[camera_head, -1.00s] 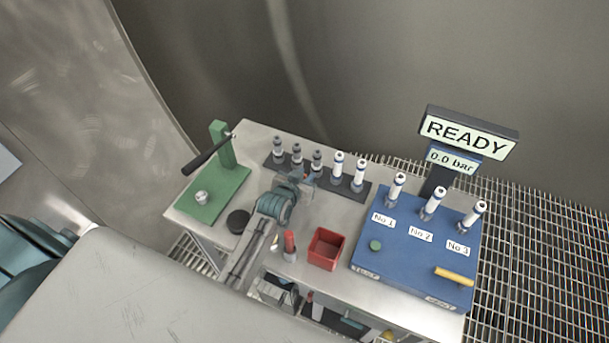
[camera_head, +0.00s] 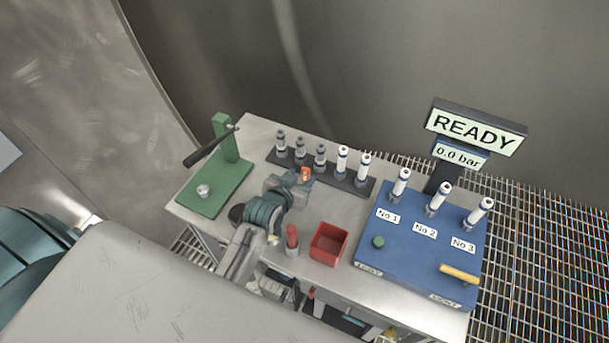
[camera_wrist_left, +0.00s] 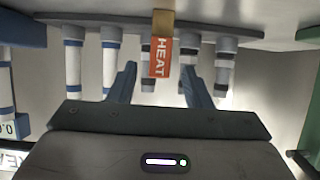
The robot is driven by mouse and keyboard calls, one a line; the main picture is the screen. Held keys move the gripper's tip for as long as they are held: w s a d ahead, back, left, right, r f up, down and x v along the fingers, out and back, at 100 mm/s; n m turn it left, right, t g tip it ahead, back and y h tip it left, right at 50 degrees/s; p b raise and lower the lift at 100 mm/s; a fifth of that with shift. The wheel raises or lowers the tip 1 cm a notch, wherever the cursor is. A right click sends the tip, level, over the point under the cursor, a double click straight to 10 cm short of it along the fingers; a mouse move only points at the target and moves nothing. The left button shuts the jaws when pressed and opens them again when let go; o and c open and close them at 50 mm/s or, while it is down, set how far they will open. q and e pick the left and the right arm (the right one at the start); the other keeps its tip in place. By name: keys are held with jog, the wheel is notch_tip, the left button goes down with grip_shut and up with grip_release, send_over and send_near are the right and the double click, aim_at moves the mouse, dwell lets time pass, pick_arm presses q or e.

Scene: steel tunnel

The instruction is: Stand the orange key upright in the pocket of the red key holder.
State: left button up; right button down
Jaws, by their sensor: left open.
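The orange key (camera_head: 306,174), a tag lettered HEAT, shows just beyond my left gripper (camera_head: 291,184) in the head view, in front of the black rack. In the left wrist view the orange key (camera_wrist_left: 160,58) lies between the two spread fingers of my left gripper (camera_wrist_left: 158,80), with a tan part at its upper end. A gap shows on each side, so it is not gripped. An open red box (camera_head: 329,243) and a red post (camera_head: 292,236) on a grey base stand near the table's front edge. I cannot tell which is the key holder. My right gripper is out of view.
Several vials stand in the black rack (camera_head: 352,184). A blue station (camera_head: 405,240) with three vials and a READY sign (camera_head: 476,132) is at the right. A green press (camera_head: 226,180) is at the left. Bare table shows behind the red box.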

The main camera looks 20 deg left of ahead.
aim_at(306, 168)
pick_arm(q)
jog(key=shift+o, duration=0.4)
jog(key=shift+s+r, duration=0.15)
jog(key=shift+s, duration=0.25)
jog(key=shift+r, duration=0.15)
jog(key=w+r+g+p, duration=0.1)
jog(key=r+g+p, duration=0.1)
jog(key=r+g, duration=0.1)
jog(key=w+r+g+p, duration=0.2)
jog(key=r+g+p, duration=0.1)
jog(key=g, duration=0.1)
jog(key=w+r+g+p, duration=0.1)
jog(key=r+g+p, duration=0.1)
jog(key=r+g, duration=0.1)
jog(key=shift+w+g, duration=0.25)
jog(key=shift+g, duration=0.35)
jog(key=f+p, duration=0.1)
jog(key=f, duration=0.1)
jog(key=f+p, duration=0.1)
jog(key=f, duration=0.2)
jog(key=shift+w+f, duration=0.2)
jog(key=shift+f, duration=0.3)
notch_tip(306, 168, down, 4)
jog(key=shift+r+p, duration=0.25)
jog(key=shift+p, duration=0.95)
jog(key=shift+f, duration=0.65)
grip_shut()
jog(key=shift+w+r, duration=0.1)
